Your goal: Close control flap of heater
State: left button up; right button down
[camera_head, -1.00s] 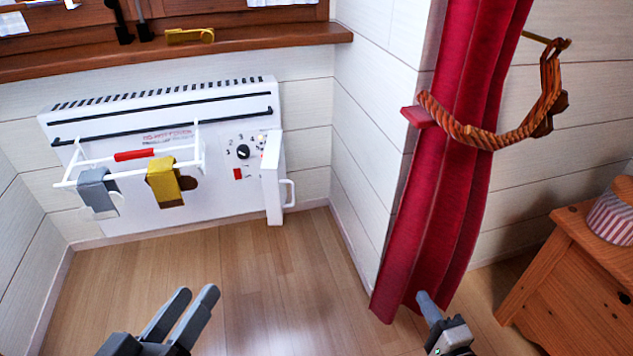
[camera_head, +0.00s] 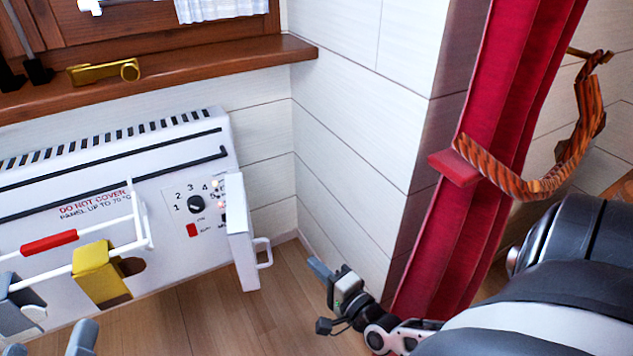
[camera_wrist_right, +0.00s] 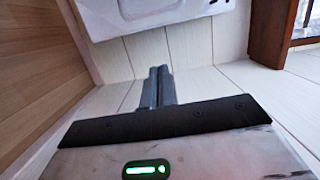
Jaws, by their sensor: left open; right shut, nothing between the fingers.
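The white heater (camera_head: 90,245) hangs on the wall at the left of the head view. Its control flap (camera_head: 240,230), a white panel with a loop handle (camera_head: 263,252), stands open at the heater's right end. The dial (camera_head: 196,204) beside it is exposed. My right gripper (camera_head: 320,268) is shut and empty, right of the flap and handle and apart from them. In the right wrist view its closed fingers (camera_wrist_right: 158,88) point toward a white part with a rounded outline, probably the flap and handle. My left gripper (camera_head: 48,345) is open at the bottom left edge, mostly cut off.
A white rack on the heater front holds a yellow cloth (camera_head: 100,272) and a grey one (camera_head: 18,300). A wooden sill (camera_head: 220,63) runs above. A red curtain (camera_head: 460,210) with a rope tieback (camera_head: 540,185) hangs on the right, behind my right arm. Some floor (camera_head: 205,320) is clear.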

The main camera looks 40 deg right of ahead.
pick_arm(q)
jog(key=r+m, duration=0.1)
jog(key=r+m+t+h+b, duration=0.1)
jog(key=w+r+m+t, duration=0.1)
jog(key=r, duration=0.1)
jog(key=shift+a+h+b, duration=0.25)
jog(key=shift+h+b, duration=0.05)
jog(key=shift+b, duration=0.1)
pick_arm(e)
jog(key=w+a, duration=0.3)
jog(key=w, duration=0.4)
jog(key=shift+a, duration=0.35)
